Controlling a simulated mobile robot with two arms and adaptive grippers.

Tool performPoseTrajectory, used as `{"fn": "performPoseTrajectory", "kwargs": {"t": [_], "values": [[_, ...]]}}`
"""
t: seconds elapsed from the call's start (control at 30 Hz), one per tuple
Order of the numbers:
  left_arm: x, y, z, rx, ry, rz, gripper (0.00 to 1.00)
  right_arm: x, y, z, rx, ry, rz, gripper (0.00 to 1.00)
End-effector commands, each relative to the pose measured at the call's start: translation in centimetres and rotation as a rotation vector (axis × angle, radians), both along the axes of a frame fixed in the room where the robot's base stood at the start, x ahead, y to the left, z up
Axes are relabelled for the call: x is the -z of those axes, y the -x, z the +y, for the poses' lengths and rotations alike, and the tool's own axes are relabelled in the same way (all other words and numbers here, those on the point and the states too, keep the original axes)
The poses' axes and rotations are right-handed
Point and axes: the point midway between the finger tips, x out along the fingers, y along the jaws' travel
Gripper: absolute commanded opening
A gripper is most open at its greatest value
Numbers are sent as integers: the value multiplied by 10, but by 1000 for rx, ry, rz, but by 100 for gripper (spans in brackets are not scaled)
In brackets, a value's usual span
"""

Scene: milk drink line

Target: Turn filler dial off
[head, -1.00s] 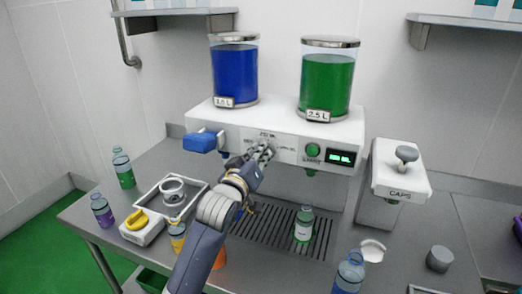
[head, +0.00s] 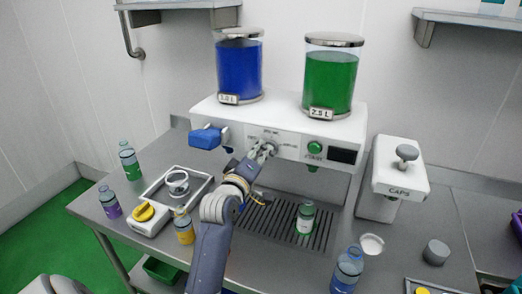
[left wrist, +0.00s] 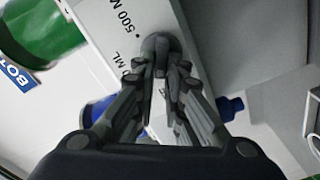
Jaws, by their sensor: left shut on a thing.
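The filler (head: 235,120) is a white box at the back of the table, with a blue tank (head: 238,70) and a green tank (head: 329,80) on top. Its grey dial (head: 271,147) sits on the front panel. My left gripper (head: 260,152) is shut on the dial, its fingers on either side of the knob. In the left wrist view the dial (left wrist: 160,44) shows between the fingertips (left wrist: 160,65), beside a "500 ML" mark. The display (head: 342,155) is dark, right of the green start button (head: 315,148). My right gripper is not in view.
A green-labelled bottle (head: 306,217) stands on the drip grate (head: 275,225). Bottles and a scale (head: 147,218) stand at the left; a caps dispenser (head: 400,175) stands at the right.

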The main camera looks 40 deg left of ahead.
Motion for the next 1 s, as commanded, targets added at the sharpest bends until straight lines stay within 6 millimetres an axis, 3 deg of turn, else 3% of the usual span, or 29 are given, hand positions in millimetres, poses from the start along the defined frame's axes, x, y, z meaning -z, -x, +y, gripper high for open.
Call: {"fn": "performPoseTrajectory", "kwargs": {"t": [0.37,0.4,0.47,0.83,1.0], "values": [[0,0,0,0,8,-2,0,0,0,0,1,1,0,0],[0,0,0,0,7,-2,20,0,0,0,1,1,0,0],[0,0,0,0,7,-2,31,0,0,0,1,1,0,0],[0,2,0,0,5,-1,31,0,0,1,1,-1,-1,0],[1,18,-4,0,5,-1,31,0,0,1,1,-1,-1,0]]}}
